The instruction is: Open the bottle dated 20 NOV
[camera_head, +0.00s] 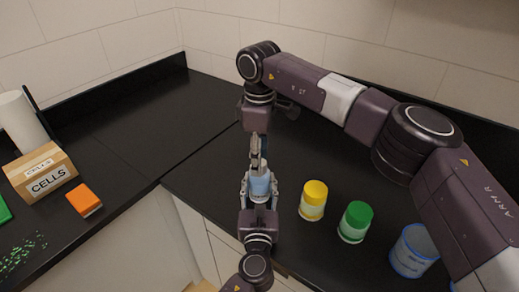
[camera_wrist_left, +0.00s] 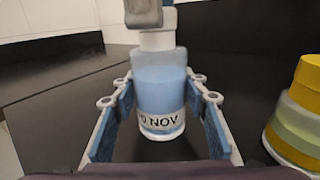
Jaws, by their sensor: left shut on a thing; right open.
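A clear bottle (camera_head: 260,187) with blue liquid is held upright above the counter in the head view. In the left wrist view its label (camera_wrist_left: 160,121) reads "0 NOV", with the first part cut off. My left gripper (camera_head: 259,184) is shut on the bottle, with its blue-padded fingers on either side. My right gripper (camera_head: 258,152) is open and points down just above the bottle's top. In the left wrist view part of a right finger (camera_wrist_left: 143,12) overlaps the white bottle top (camera_wrist_left: 158,40); whether they touch cannot be told.
A CELLS box (camera_head: 41,172) and an orange item (camera_head: 84,200) sit on the left counter. The black counter (camera_head: 205,168) behind the grippers is clear.

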